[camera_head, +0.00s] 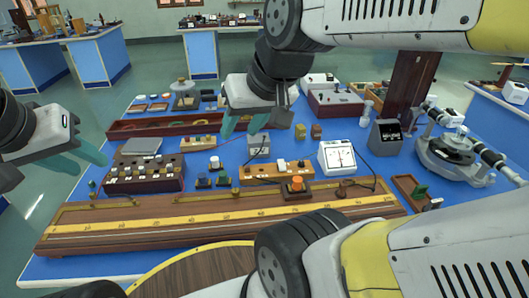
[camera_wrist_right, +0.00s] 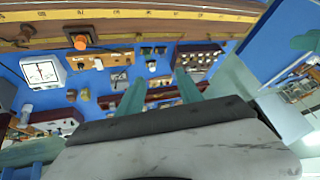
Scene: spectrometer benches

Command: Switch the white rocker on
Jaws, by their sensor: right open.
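A wooden switch board (camera_head: 262,174) lies mid-bench, left of the white dial meter (camera_head: 337,157). A small white piece on it (camera_head: 282,164) looks like the white rocker; its on or off position is too small to tell. The board also shows in the right wrist view (camera_wrist_right: 112,58), upside down. My right gripper (camera_head: 245,125) is open and empty, above the bench behind and left of the board, its teal fingers apart and pointing down. The fingers show in the wrist view (camera_wrist_right: 160,88) too. My left gripper (camera_head: 80,158) is open and empty at the left, off the bench edge.
A long wooden rail with a yellow scale (camera_head: 170,222) runs along the front. An orange-knobbed block (camera_head: 296,187) stands before the board. A dark box with several knobs (camera_head: 145,178) is left. A spectrometer (camera_head: 452,150) stands right.

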